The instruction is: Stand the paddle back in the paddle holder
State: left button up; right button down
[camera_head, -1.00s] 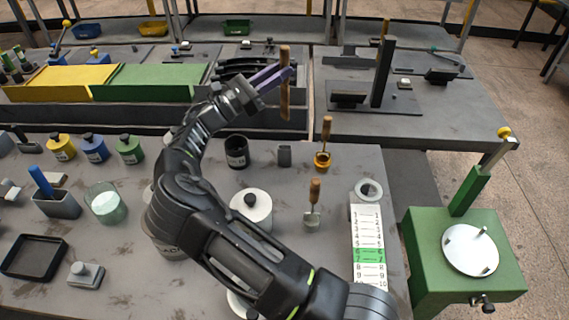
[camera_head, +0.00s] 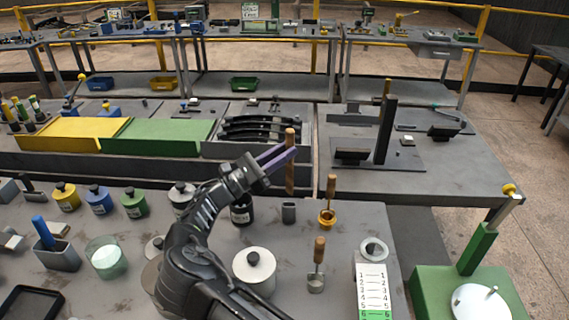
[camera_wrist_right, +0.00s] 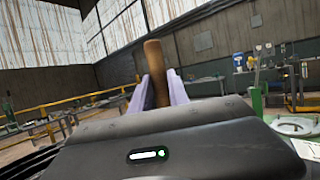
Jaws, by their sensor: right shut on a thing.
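The paddle (camera_head: 289,172), a plain wooden stick, stands nearly upright in my right gripper (camera_head: 281,157). The purple fingers are shut on it, with its rounded top sticking out above them. In the right wrist view the paddle (camera_wrist_right: 156,75) shows between the two pale purple fingers (camera_wrist_right: 158,92). Its lower end is just above the small grey cup (camera_head: 289,212) in the picture, which looks like the paddle holder. I cannot tell whether the end is over the cup or behind it. My left gripper is not in view.
A brass cup (camera_head: 327,218) with a wooden-handled tool stands right of the grey cup. Another wooden-handled tool (camera_head: 318,252) stands in front. A dark jar (camera_head: 241,211) is close on the left. A white lidded pot (camera_head: 254,268) is nearer me.

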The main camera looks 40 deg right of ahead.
aim_at(288, 164)
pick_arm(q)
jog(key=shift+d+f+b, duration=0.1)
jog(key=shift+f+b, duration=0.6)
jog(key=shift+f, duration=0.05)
pick_arm(e)
jog(key=shift+f, duration=1.85)
pick_arm(q)
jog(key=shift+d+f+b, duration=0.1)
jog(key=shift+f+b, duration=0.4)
jog(key=shift+b, duration=0.05)
pick_arm(e)
jog(key=shift+f, duration=0.55)
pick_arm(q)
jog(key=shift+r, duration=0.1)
pick_arm(e)
jog(key=c, duration=1.3)
grip_release()
jog(key=shift+r, duration=0.1)
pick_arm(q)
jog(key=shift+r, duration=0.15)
pick_arm(e)
jog(key=shift+o, duration=0.2)
jog(key=shift+r, duration=0.15)
